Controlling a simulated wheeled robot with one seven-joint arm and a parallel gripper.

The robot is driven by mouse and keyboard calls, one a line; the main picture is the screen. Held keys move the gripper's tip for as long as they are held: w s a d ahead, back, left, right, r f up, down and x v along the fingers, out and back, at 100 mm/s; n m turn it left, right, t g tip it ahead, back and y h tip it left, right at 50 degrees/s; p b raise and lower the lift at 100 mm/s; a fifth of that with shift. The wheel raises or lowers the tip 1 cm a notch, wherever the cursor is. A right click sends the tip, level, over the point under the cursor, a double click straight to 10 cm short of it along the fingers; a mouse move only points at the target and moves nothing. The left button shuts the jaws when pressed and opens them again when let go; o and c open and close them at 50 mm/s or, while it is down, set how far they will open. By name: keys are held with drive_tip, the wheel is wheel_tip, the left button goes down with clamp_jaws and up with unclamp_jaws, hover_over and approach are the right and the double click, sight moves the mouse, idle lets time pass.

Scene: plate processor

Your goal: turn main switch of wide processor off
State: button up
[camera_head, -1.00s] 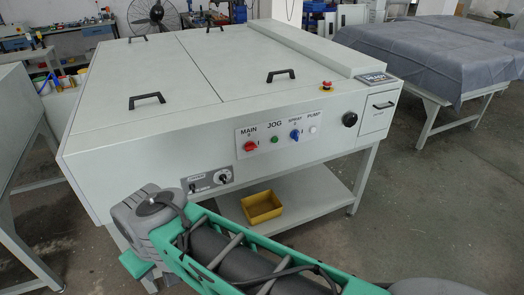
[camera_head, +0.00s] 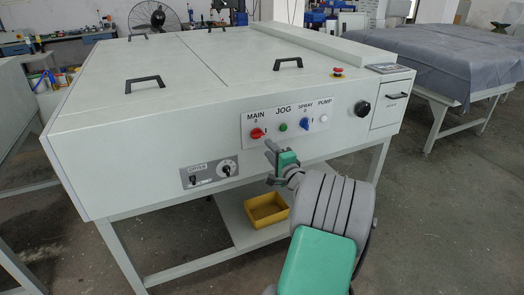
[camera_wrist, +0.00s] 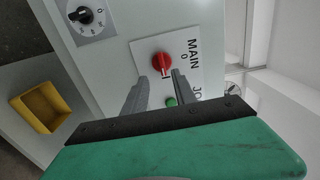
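The wide processor (camera_head: 130,148) is a large white cabinet with a control panel on its front. Its main switch (camera_head: 257,133) is a red knob under the label MAIN and a 0. In the wrist view the red knob (camera_wrist: 162,63) has a pale mark that seems to point toward the green JOG button (camera_wrist: 171,101), not toward the 0. My gripper (camera_wrist: 160,77) is open, with two grey fingers apart and nothing between them. The fingertips lie just short of the knob in the picture; contact cannot be seen. In the head view my gripper (camera_head: 271,150) is just below right of the switch.
The blue spray switch (camera_head: 304,124), white pump button (camera_head: 323,118) and black knob (camera_head: 362,108) sit to the right. The dryer panel (camera_head: 210,173) is lower left. A yellow bin (camera_head: 266,209) stands on the shelf below. A covered table (camera_head: 455,58) is behind right.

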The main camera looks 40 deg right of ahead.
sight(259, 137)
drive_tip(key=x, duration=0.7)
drive_tip(key=shift+w+d+r, duration=0.1)
drive_tip(key=shift+w, duration=0.25)
drive_tip(key=shift+c, duration=0.2)
clamp_jaws()
